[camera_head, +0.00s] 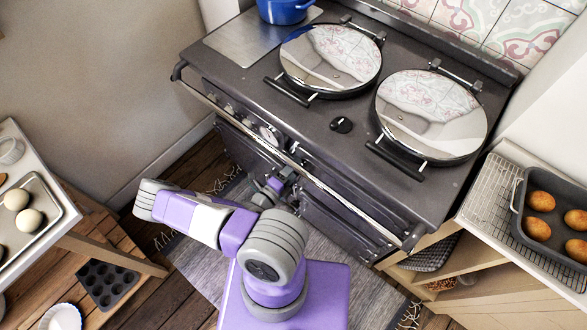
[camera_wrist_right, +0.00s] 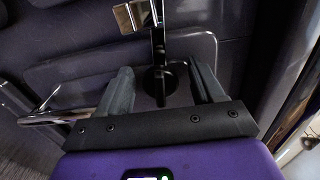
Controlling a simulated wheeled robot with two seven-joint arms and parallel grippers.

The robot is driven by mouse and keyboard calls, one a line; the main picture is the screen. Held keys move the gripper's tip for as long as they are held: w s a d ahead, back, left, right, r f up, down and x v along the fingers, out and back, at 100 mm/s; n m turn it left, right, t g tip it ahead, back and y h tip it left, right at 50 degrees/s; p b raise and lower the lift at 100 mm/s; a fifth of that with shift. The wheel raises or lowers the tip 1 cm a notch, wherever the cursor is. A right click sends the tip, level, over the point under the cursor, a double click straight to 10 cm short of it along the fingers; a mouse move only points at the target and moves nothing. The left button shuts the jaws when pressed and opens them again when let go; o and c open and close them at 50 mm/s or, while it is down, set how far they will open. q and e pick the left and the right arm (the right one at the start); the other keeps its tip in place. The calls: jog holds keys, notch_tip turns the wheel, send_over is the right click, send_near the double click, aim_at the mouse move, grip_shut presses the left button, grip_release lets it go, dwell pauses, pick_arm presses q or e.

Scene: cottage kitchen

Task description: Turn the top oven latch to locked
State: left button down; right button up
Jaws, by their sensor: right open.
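The dark oven front (camera_head: 330,205) with its doors is below the hob, partly hidden by my right arm in the head view. My right gripper (camera_head: 280,184) is small and close to the oven doors there. In the right wrist view the right gripper (camera_wrist_right: 160,70) is open, with one finger on each side of the dark latch (camera_wrist_right: 158,48). The latch is a narrow upright bar above a round dark base (camera_wrist_right: 158,82). Gaps show between the fingers and the latch. A shiny metal piece (camera_wrist_right: 135,15) is beside its upper end. My left gripper is not in view.
A metal rail (camera_head: 300,165) runs along the front of the stove (camera_head: 340,125). A counter with a pan of buns (camera_head: 525,245) is at the right. A table with a tray (camera_head: 40,225) is at the left. A rug (camera_head: 350,285) covers the floor before the oven.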

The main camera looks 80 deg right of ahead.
jog(key=v, duration=0.7)
jog(key=shift+w+a, duration=0.2)
jog(key=shift+a, duration=0.05)
